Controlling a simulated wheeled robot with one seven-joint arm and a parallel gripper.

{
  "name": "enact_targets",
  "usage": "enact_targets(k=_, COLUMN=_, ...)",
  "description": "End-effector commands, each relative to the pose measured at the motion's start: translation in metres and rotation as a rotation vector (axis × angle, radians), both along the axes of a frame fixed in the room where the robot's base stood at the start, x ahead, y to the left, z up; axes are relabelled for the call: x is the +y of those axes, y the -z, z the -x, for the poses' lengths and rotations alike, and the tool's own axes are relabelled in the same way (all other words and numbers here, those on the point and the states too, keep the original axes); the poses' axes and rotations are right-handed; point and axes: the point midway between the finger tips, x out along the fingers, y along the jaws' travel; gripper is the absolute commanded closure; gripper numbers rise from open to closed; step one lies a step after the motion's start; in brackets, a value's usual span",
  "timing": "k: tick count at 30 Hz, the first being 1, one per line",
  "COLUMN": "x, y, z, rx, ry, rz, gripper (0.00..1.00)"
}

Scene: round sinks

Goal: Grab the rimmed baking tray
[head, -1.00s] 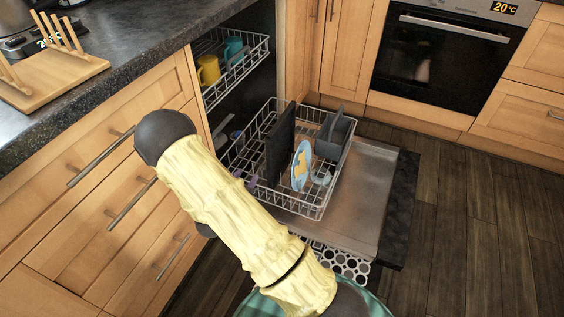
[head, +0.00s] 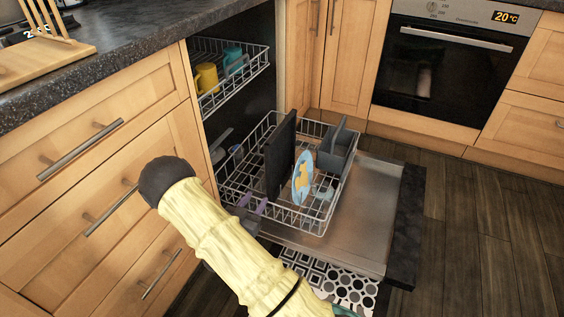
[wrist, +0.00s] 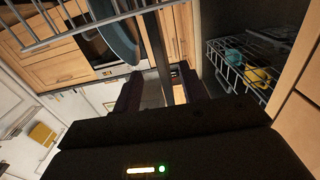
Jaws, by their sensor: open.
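The baking tray (head: 280,157) is a dark, flat panel standing on edge in the lower dishwasher rack. In the wrist view it shows nearly edge-on as a dark strip (wrist: 155,42). My gripper (wrist: 163,88) is open, with one dark finger on each side of the strip's line. I cannot tell whether either finger touches it. In the head view the fingertips of my gripper (head: 253,203) show just beyond my pale yellow arm, at the near left part of the rack, close to the tray's near edge. My arm hides the rest of the gripper.
A blue-and-yellow plate (head: 303,178) stands right of the tray, with a grey cutlery basket (head: 336,150) beyond it. The upper rack (head: 240,88) holds a yellow mug (head: 206,77) and teal mug. The dishwasher door (head: 372,215) lies open; dark floor is clear at right.

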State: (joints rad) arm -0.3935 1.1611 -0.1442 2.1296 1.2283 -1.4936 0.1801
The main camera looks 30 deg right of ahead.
Motion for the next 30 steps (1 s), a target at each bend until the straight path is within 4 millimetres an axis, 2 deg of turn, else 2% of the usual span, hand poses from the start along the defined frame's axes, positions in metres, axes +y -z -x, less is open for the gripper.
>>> enact_targets(k=9, x=-0.046, y=0.004, z=-0.035, rx=-0.003, ry=0.003, rz=-0.001, gripper=0.58)
enact_targets(k=15, x=-0.069, y=0.003, z=-0.053, rx=-0.003, ry=0.001, rz=-0.001, gripper=0.58)
enact_targets(k=30, x=-0.077, y=0.001, z=-0.059, rx=-0.002, ry=0.000, rz=0.000, gripper=0.58)
